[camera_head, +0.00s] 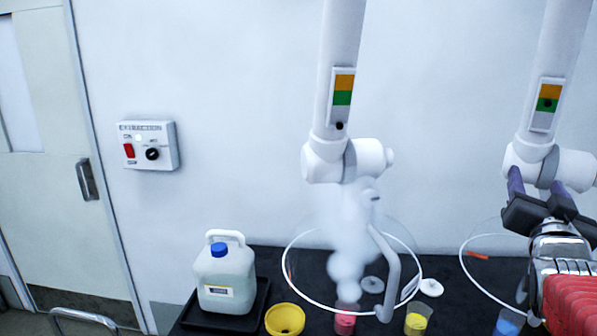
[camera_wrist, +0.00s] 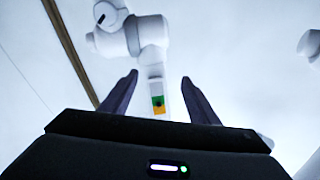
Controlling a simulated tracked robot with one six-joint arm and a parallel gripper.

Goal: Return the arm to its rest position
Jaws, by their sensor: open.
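My gripper (camera_head: 537,183) is raised at the right edge of the head view, its two dark fingers pointing up and apart with nothing between them. It is in front of the right white extraction arm (camera_head: 563,40) and covers part of that arm's joint and clear hood; I cannot tell whether they touch. In the wrist view the open fingers (camera_wrist: 159,77) frame a white arm joint with an orange and green label (camera_wrist: 158,103) beyond them. My red and metal arm links run down to the lower right corner of the head view.
The left extraction arm's clear hood (camera_head: 287,262) hangs over the dark bench, white vapour (camera_head: 348,235) beneath it. A red-filled beaker (camera_head: 345,322), yellow beaker (camera_head: 417,320), blue beaker (camera_head: 508,323), yellow funnel (camera_head: 285,319) and blue-capped jug (camera_head: 222,275) stand there. An extraction switch box (camera_head: 149,146) is on the wall.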

